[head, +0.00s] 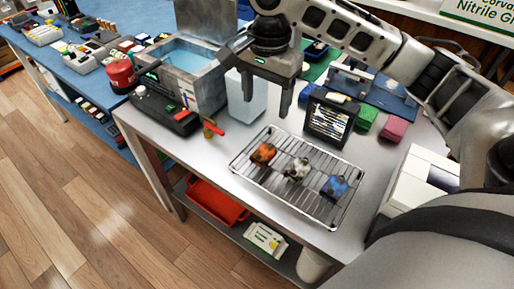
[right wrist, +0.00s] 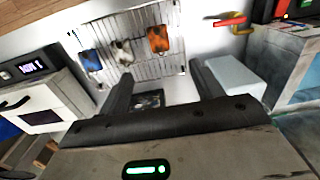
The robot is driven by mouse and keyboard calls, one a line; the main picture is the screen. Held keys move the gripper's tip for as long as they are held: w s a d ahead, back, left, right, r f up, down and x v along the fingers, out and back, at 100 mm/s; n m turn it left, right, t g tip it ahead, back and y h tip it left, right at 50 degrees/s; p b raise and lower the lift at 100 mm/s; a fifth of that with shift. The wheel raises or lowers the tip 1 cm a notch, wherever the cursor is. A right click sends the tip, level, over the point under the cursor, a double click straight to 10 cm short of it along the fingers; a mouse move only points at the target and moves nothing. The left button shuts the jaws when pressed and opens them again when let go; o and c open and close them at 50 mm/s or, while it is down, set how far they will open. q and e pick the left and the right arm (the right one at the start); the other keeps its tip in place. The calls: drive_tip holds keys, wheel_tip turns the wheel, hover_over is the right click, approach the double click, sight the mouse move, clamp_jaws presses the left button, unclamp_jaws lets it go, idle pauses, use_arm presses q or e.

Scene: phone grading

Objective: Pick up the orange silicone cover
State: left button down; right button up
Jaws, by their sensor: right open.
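The orange silicone cover (head: 263,153) lies at the left end of a wire rack (head: 247,172) on the metal table. It also shows in the right wrist view (right wrist: 158,40), at the end of the rack. A white-and-dark cover (head: 297,168) lies in the middle of the rack and a blue cover (head: 335,187) at the right end. My right gripper (head: 266,97) is open and empty, with its fingers pointing down, above the table behind the rack. It is apart from the orange cover. My left gripper is not in view.
A pale, translucent block (head: 246,98) stands close by on the left. A water basin (head: 187,62) and a red-handled tool (head: 212,127) are farther left. A white device (head: 420,180) stands at right.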

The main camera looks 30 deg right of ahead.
hover_over(264, 152)
drive_tip(key=f, duration=0.6)
drive_tip(key=f+b, duration=0.1)
drive_tip(key=f, duration=0.2)
drive_tip(key=shift+d+f, duration=0.15)
drive_tip(key=shift+d, duration=0.1)
drive_tip(key=shift+a+f, duration=0.15)
drive_tip(key=shift+f, duration=1.35)
drive_tip(key=shift+a+f, duration=0.15)
drive_tip(key=shift+f, duration=1.35)
drive_tip(key=shift+c, duration=0.3)
drive_tip(key=c, duration=1)
